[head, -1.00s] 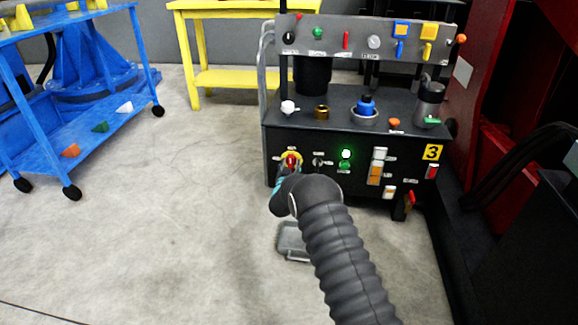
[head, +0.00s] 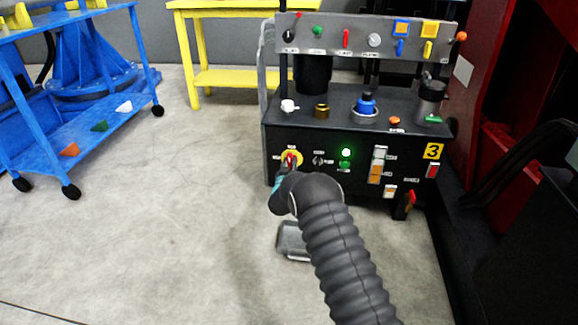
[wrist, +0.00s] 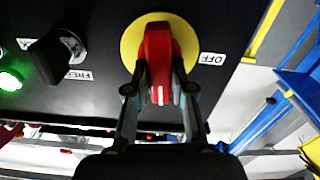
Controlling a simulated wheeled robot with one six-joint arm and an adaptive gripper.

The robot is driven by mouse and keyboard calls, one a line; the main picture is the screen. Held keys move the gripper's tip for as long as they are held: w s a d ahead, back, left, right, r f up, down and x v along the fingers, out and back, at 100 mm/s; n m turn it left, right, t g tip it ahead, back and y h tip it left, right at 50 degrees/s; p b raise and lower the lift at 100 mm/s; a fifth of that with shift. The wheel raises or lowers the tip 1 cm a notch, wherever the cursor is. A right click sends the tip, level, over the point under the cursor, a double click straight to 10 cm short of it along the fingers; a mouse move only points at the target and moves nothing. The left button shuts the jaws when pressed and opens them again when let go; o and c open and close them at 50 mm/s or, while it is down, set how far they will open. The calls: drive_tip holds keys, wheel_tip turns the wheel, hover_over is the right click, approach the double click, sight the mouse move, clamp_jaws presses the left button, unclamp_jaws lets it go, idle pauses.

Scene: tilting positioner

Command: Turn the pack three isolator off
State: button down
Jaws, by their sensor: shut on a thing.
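The isolator is a red knob on a yellow disc (head: 291,154) at the left of the black front panel of the pack marked 3 (head: 432,151). In the wrist view the red knob (wrist: 159,54) fills the middle, with the yellow disc (wrist: 131,43) behind it. A white OFF label (wrist: 212,59) sits at the right of the disc there. My gripper (wrist: 160,90) is shut on the red knob, one finger on each side. The knob's white mark points down toward my gripper in that view. In the head view my wrist hides the fingertips.
A black selector knob (wrist: 50,55) and a lit green lamp (wrist: 10,80) are beside the isolator. A grey pedal (head: 291,241) lies on the floor below. A blue cart (head: 90,140) stands left; the floor between is clear.

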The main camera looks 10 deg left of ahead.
drive_tip(key=n, duration=0.1)
drive_tip(key=n+b, duration=0.1)
drive_tip(key=n, duration=0.1)
drive_tip(key=shift+a+n, duration=0.2)
drive_tip(key=shift+n, duration=0.1)
drive_tip(key=shift+a+f+n, duration=0.1)
drive_tip(key=shift+f+n, duration=0.05)
drive_tip(key=shift+n, duration=2)
drive_tip(key=shift+a+f+n, duration=0.1)
drive_tip(key=shift+n, duration=2)
drive_tip(key=shift+a+f+n, duration=0.1)
drive_tip(key=shift+f+n, duration=0.05)
drive_tip(key=shift+n, duration=2)
drive_tip(key=c, duration=1.1)
unclamp_jaws()
drive_tip(key=shift+o, duration=0.5)
drive_tip(key=shift+d, duration=0.15)
